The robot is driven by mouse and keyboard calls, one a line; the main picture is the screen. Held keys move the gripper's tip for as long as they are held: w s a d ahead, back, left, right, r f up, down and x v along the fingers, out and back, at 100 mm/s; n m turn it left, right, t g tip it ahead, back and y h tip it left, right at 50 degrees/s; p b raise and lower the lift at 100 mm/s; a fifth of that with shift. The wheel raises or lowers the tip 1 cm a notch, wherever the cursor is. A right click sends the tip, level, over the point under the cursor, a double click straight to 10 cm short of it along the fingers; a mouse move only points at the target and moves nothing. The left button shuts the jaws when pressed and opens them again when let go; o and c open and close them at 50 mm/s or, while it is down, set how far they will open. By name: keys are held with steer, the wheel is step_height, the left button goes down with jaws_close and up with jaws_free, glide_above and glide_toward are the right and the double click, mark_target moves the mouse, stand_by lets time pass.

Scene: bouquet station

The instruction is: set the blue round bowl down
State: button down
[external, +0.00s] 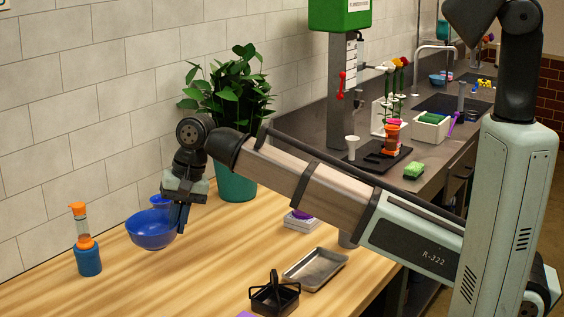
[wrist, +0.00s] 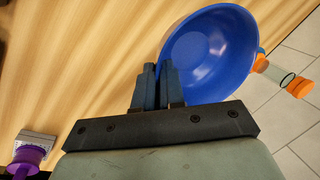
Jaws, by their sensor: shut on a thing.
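The blue round bowl (external: 152,231) is at the left end of the wooden table, near the tiled wall. My gripper (external: 182,217) points down at the bowl's right side, with its fingers shut on the rim. In the wrist view the bowl (wrist: 212,55) opens toward the camera, and the fingers (wrist: 160,85) pinch its left edge. The bowl's underside is hidden, so I cannot tell whether it touches the table or hangs just above it.
An orange-topped bottle with a blue base (external: 87,258) stands left of the bowl. Another blue item (external: 160,201) shows behind it. A potted plant (external: 235,180), white scale (external: 300,221), metal tray (external: 315,268) and black caddy (external: 274,296) stand rightward.

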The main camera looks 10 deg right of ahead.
steer(key=shift+w+a+f, duration=0.1)
steer(key=shift+w+a, duration=0.05)
steer(key=shift+a, duration=0.15)
steer(key=shift+f, duration=4.85)
steer(key=shift+f, duration=0.1)
steer(key=c, duration=1.2)
jaws_free()
steer(key=shift+c, duration=0.2)
steer(key=v, duration=1.2)
